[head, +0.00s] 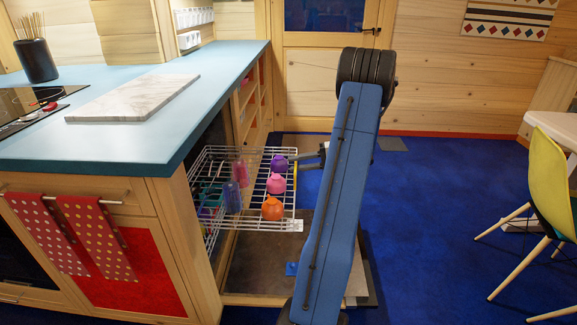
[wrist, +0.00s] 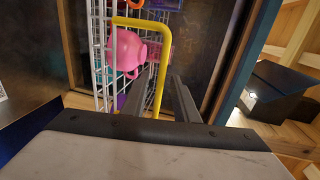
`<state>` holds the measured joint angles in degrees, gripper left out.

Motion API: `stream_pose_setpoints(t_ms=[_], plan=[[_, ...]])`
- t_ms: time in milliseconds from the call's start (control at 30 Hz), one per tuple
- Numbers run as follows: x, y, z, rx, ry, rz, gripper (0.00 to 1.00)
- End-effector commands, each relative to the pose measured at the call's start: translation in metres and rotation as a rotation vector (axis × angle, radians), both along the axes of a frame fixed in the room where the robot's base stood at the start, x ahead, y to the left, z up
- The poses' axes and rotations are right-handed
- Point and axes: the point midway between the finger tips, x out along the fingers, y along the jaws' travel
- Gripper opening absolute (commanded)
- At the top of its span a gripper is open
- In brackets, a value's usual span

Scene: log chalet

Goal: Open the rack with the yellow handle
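A white wire rack (head: 270,225) stands out from the open side of the counter in the head view. Its wire side (wrist: 98,60) shows at the upper left of the wrist view. The yellow handle (wrist: 161,75) is a bent bar in front of the rack in the wrist view. My gripper (head: 312,158) is at the rack's right side in the head view, partly hidden by my arm. In the wrist view its dark fingers (wrist: 183,98) are close beside the handle's lower part. Whether they grip the handle is unclear.
The rack holds orange (head: 272,209), pink (head: 276,184) and purple (head: 279,164) vessels, plus bottles. The blue countertop (head: 130,135) overhangs at left. A yellow chair (head: 556,180) stands at right. Blue floor (head: 440,210) between my arm and the chair is clear.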

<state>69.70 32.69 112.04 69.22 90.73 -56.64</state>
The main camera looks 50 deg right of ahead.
Motion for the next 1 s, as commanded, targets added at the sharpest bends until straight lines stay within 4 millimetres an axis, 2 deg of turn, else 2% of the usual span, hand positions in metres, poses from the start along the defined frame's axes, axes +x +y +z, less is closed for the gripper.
stream_pose_setpoints(t_ms=[300,533,733,1000], plan=[[-0.051,-0.040,0.012,0.000,0.001,-0.003,0.27],[-0.082,-0.064,0.019,-0.002,0.001,-0.002,0.27],[-0.096,-0.075,0.023,0.000,0.001,-0.001,0.27],[-0.099,-0.077,0.024,0.000,0.001,0.000,0.27]])
